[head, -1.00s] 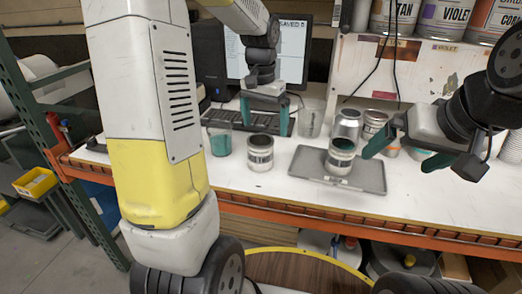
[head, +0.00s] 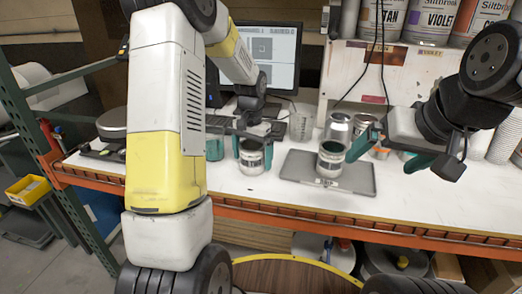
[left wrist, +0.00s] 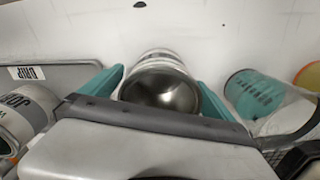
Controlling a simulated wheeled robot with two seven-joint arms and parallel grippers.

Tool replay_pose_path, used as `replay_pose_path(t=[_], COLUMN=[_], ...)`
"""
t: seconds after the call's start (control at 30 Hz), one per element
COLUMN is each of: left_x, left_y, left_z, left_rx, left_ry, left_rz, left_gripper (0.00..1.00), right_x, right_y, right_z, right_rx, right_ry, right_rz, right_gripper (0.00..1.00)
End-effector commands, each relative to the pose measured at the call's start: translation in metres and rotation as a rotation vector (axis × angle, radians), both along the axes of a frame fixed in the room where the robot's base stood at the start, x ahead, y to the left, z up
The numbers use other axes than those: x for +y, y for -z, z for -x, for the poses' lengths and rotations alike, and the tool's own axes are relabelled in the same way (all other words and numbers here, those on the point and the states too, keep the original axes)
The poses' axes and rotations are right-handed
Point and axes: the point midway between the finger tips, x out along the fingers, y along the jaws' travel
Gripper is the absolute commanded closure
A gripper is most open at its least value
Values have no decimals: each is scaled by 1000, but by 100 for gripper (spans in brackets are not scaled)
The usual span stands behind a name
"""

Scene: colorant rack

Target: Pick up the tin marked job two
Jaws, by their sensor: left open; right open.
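One tin (head: 251,161) stands on the white bench left of the tray, its label too small to read. My left gripper (head: 252,146) is open and lowered around it, a teal finger on each side. In the left wrist view the tin (left wrist: 162,88) sits between the fingers, its print hidden. A second tin (head: 330,160) stands on the grey tray (head: 362,181). In the left wrist view its label (left wrist: 17,102) shows "JO", with the number not readable. My right gripper (head: 388,150) is open and empty, one finger near that tin's upper right side.
Metal cans (head: 339,126) stand behind the tray. A monitor (head: 268,58) is at the back. The bench front is clear.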

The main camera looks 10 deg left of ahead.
Motion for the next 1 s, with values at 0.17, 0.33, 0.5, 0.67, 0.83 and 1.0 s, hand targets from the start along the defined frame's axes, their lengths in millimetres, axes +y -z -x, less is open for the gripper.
replay_pose_path(t=[0.17, 0.33, 0.5, 0.67, 0.83, 1.0], left_x=[0, 0, 0, 0, 0, 0], left_y=[0, 0, 0, 0, -3, -17], left_z=[0, 0, 0, 0, 0, 0], left_rx=[-1, -1, -1, -1, -2, -3], left_ry=[-1, -1, -1, -1, -1, -1], left_rz=[0, 0, 0, 0, 1, 1], left_gripper=[0, 29, 63, 63, 63, 63], right_x=[0, 0, 0, 0, 0, 0], right_y=[0, 0, 0, 0, 0, 0], right_z=[0, 0, 0, 0, 0, 0], right_rx=[0, 0, 0, 0, 0, 0], right_ry=[0, 0, 0, 0, 0, 0], right_rz=[0, 0, 0, 0, 0, 0], right_gripper=[1, 1, 1, 1, 1, 1])
